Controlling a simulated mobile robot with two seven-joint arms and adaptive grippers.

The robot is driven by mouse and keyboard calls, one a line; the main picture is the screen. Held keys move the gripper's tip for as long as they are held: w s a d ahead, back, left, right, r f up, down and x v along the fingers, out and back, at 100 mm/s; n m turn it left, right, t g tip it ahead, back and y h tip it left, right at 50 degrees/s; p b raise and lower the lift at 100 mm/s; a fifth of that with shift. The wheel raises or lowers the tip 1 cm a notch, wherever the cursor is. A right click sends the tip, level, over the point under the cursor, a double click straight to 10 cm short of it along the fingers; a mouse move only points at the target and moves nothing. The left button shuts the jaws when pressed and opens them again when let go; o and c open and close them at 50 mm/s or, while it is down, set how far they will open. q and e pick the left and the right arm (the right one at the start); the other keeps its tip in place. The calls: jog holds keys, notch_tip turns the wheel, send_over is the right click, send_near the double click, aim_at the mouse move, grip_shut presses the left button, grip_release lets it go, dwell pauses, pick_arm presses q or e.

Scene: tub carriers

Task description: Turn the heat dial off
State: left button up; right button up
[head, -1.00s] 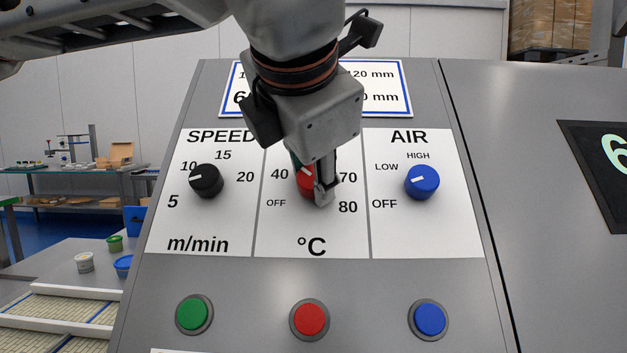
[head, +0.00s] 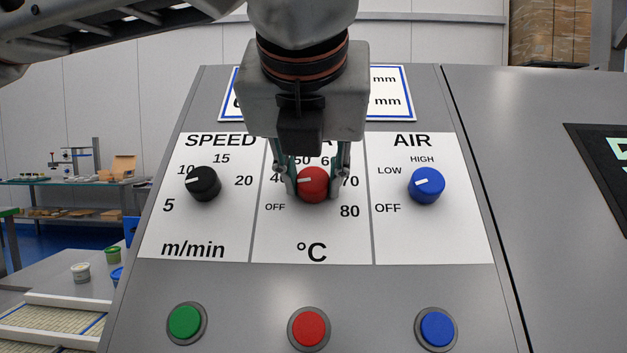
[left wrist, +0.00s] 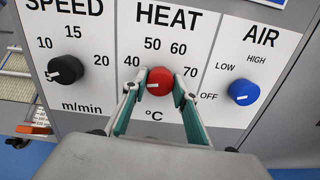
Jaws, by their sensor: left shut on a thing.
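The red heat dial (head: 313,186) sits in the middle panel under HEAT and also shows in the left wrist view (left wrist: 161,80). Its white mark points left, close to the 40 and above the OFF label (head: 275,207). My left gripper (head: 312,190) comes from above, with one finger on each side of the dial, shut on it. In the left wrist view the fingers flank the dial left and right, and the OFF label cannot be made out. My right gripper is not in view.
The black speed dial (head: 203,184) is to the left and the blue air dial (head: 426,186) to the right. Below are a green button (head: 185,321), a red button (head: 309,328) and a blue button (head: 437,328). A dark display (head: 605,165) is at the far right.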

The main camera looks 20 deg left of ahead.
pick_arm(q)
jog(key=shift+n, duration=0.8)
jog(key=o, duration=1.1)
jog(key=shift+s, duration=0.1)
jog(key=v, duration=1.2)
